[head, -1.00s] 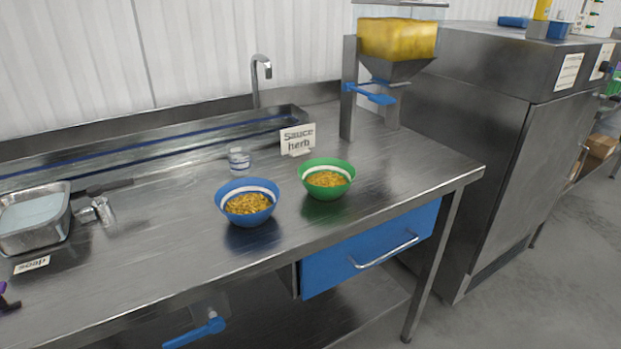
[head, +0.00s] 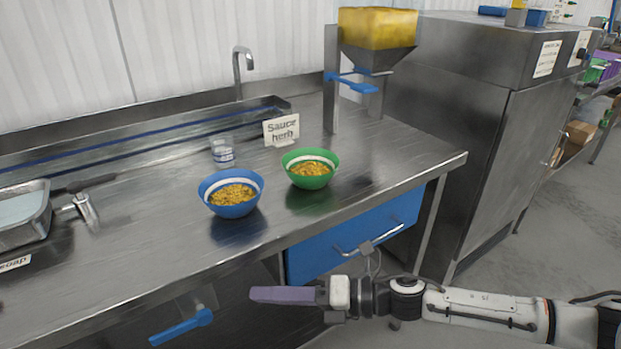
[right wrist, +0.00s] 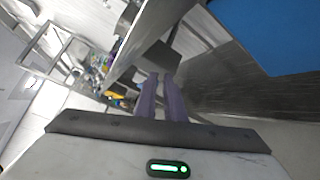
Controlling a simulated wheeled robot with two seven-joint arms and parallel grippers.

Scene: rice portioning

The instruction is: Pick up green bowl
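The green bowl (head: 310,170) with a white inner band stands upright on the steel counter, holding yellow-brown grains. My right gripper (head: 283,295) has purple fingers and is in front of the counter, below its top, well apart from the bowl. In the right wrist view its fingers (right wrist: 160,95) lie close together with nothing between them. The bowl does not show in the right wrist view. My left gripper is not in view.
A blue bowl (head: 232,194) of grains stands left of the green bowl. A sauce herb sign (head: 281,130), a small clear cup (head: 222,152) and a dispenser (head: 377,45) are behind. A blue drawer (head: 352,237) is below the counter edge. The counter's right end is clear.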

